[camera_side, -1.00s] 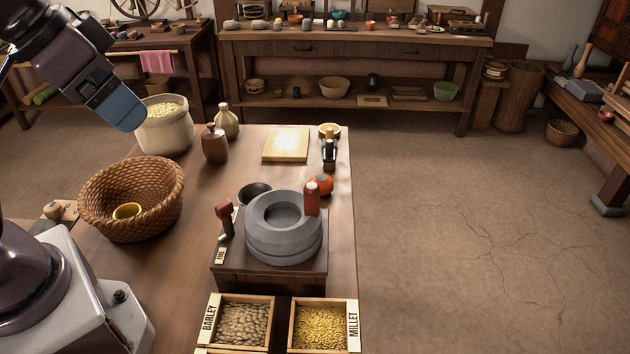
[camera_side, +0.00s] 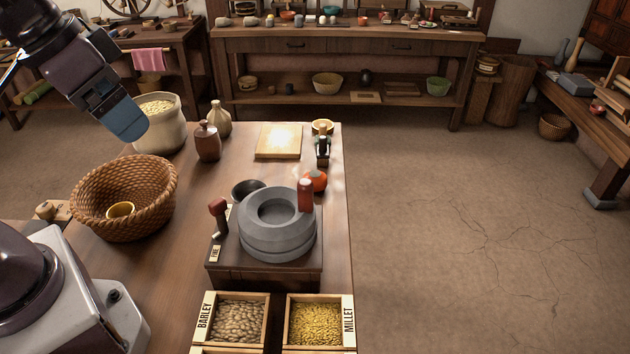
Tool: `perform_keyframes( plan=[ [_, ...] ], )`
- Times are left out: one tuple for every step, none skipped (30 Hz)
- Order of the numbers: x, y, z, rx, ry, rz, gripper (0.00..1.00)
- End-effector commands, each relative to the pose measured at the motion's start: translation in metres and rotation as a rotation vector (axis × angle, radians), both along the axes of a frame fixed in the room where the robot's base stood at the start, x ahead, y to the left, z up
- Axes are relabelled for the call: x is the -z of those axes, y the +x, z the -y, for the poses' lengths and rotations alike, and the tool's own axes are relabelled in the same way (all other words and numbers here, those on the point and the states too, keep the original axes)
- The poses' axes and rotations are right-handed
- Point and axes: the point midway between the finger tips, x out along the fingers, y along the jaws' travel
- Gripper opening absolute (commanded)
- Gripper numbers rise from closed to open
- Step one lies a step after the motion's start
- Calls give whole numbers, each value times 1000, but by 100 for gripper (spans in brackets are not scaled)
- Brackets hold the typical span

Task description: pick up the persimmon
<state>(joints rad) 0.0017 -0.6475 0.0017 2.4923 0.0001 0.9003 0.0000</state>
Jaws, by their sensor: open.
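The persimmon (camera_side: 318,181) is a small orange-red fruit on the table, just behind the grey stone quern (camera_side: 277,224) near the table's right edge. The quern's upright red-brown handle (camera_side: 305,195) stands in front of it and hides part of its left side. My gripper (camera_side: 130,124) is at the upper left, above the table's far left part, in front of the grain sack. It is open, far to the left of the persimmon and apart from it. Its fingertips are hard to make out.
A wicker basket (camera_side: 124,198) holds a yellow cup. A grain sack (camera_side: 160,120), a brown jar (camera_side: 207,142) and a pale bottle (camera_side: 219,119) stand behind. Barley (camera_side: 236,318) and millet (camera_side: 315,321) boxes stand in front.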

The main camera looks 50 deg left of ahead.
Motion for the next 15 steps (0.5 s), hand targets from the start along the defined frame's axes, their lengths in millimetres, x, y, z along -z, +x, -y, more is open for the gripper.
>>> perform_keyframes(
  plan=[
    [7, 8, 0, 0, -1, -51, 92],
    [11, 14, 0, -1, -2, -78, 92],
    [15, 24, -1, -3, -3, -111, 92],
    [18, 32, -1, -5, -4, -133, 92],
    [21, 40, -1, -7, -4, -153, 92],
    [26, 53, -2, -11, -6, -177, 92],
    [30, 62, -2, -16, -7, -192, 92],
    [34, 72, -3, -20, -7, -207, 92],
    [41, 85, -4, -26, -8, -225, 92],
    [46, 95, -4, -31, -9, -238, 92],
    [52, 105, -5, -35, -8, -249, 92],
    [60, 119, -6, -43, -8, -262, 92],
    [67, 129, -6, -48, -8, -273, 92],
    [74, 139, -7, -54, -7, -281, 92],
    [85, 153, -8, -63, -7, -291, 92]
  ],
)
